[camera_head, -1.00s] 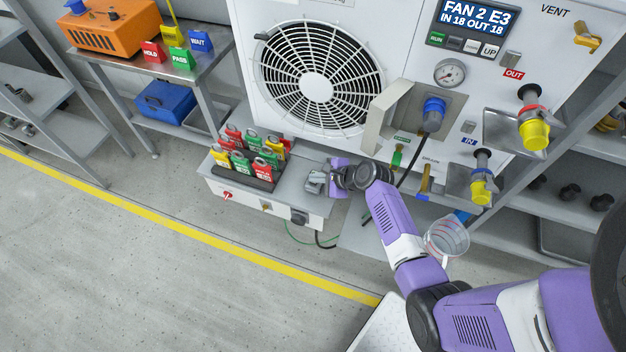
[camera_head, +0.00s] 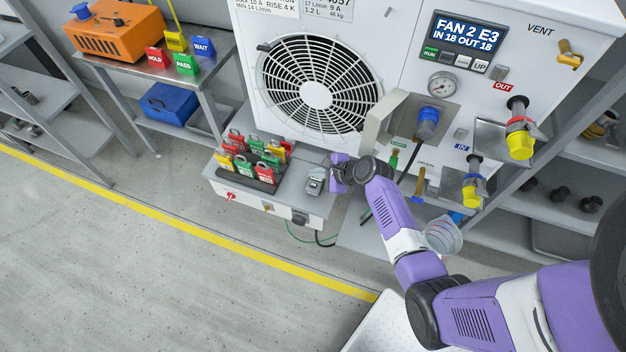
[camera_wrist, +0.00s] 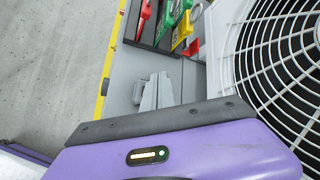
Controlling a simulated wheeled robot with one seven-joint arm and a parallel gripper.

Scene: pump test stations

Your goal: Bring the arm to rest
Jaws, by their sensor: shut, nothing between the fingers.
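My arm reaches forward from the lower right, bent at the elbow. My gripper (camera_head: 327,162) is over the right end of the low grey bench (camera_head: 296,196), in front of the white pump test unit (camera_head: 405,22). In the wrist view its grey fingers (camera_wrist: 162,84) are together, with nothing between them. A small grey device (camera_head: 315,182) lies on the bench close to the gripper. In the wrist view a grey piece (camera_wrist: 140,92) shows just left of the fingers, partly hidden by them.
A rack of coloured tags (camera_head: 262,178) stands left of the gripper. The fan grille (camera_head: 316,95) is behind it. Yellow-capped valves (camera_head: 520,145) stick out at right, and a clear jug (camera_head: 443,236) is close to my forearm. The floor (camera_head: 130,270) at left is clear.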

